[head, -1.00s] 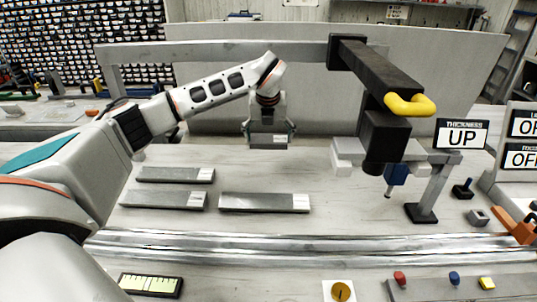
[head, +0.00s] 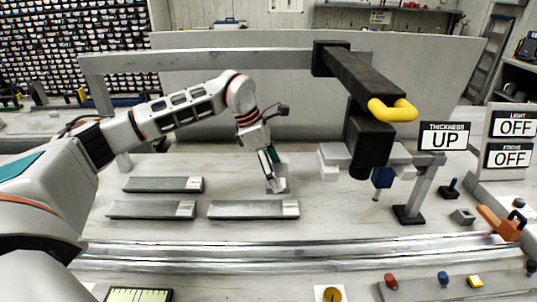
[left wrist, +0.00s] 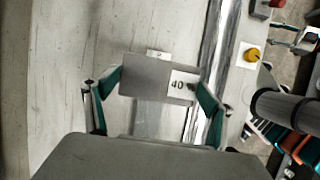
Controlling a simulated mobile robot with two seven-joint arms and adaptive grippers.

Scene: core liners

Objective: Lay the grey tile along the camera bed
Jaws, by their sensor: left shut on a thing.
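My left gripper (head: 276,184) is shut on a small grey tile (left wrist: 142,76) with a white "40" label. The tile lies crosswise between the two teal fingers (left wrist: 153,94) in the left wrist view. In the head view it is seen narrowly, close above the table behind the front long grey slab (head: 250,209). Whether it touches anything below cannot be told. The black camera (head: 366,140) hangs from a gantry to the right of the gripper. Shiny metal rails (head: 300,250) run across the table in front. I cannot tell which part is the camera bed. My right gripper is not in view.
Two more grey slabs (head: 160,185) (head: 145,210) lie to the left. A gantry post (head: 420,190), a "THICKNESS UP" sign (head: 445,136) and light and focus signs reading OFF (head: 515,124) stand at the right. Coloured buttons (head: 442,279) are at the front right.

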